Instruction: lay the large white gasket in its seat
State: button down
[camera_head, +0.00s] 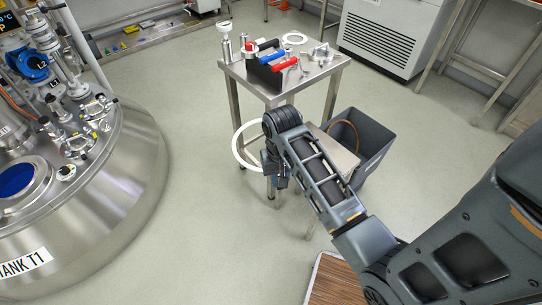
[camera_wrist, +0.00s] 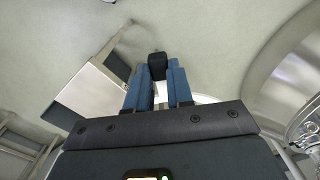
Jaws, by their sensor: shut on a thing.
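The large white gasket (camera_head: 236,151) shows in the head view as a thin ring, beside and partly behind my gripper (camera_head: 275,179), above the floor near the table's left legs. My gripper is shut on it. In the wrist view, a small black block sits between the fingertips of my gripper (camera_wrist: 157,70), and a patch of white shows behind the right finger. The exact contact is hidden. At the far left, the silver tank lid has a round port (camera_head: 17,180) with a blue inside and a pale rim, apart from my gripper. I cannot tell whether this is the seat.
A steel table (camera_head: 253,84) holds a smaller white ring (camera_head: 294,39), a black holder with red and blue handled tools, and metal fittings. A grey bin (camera_head: 374,141) stands beside it. Pipes and valves crowd the tank top (camera_head: 130,160). Floor between tank and table is clear.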

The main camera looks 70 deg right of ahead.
jog(key=w+a+r+n, duration=0.2)
jog(key=w+a+n, duration=0.9)
jog(key=w+a, duration=0.8)
jog(key=a, duration=0.3)
jog(key=shift+a, duration=0.15)
jog(key=shift+w, duration=0.15)
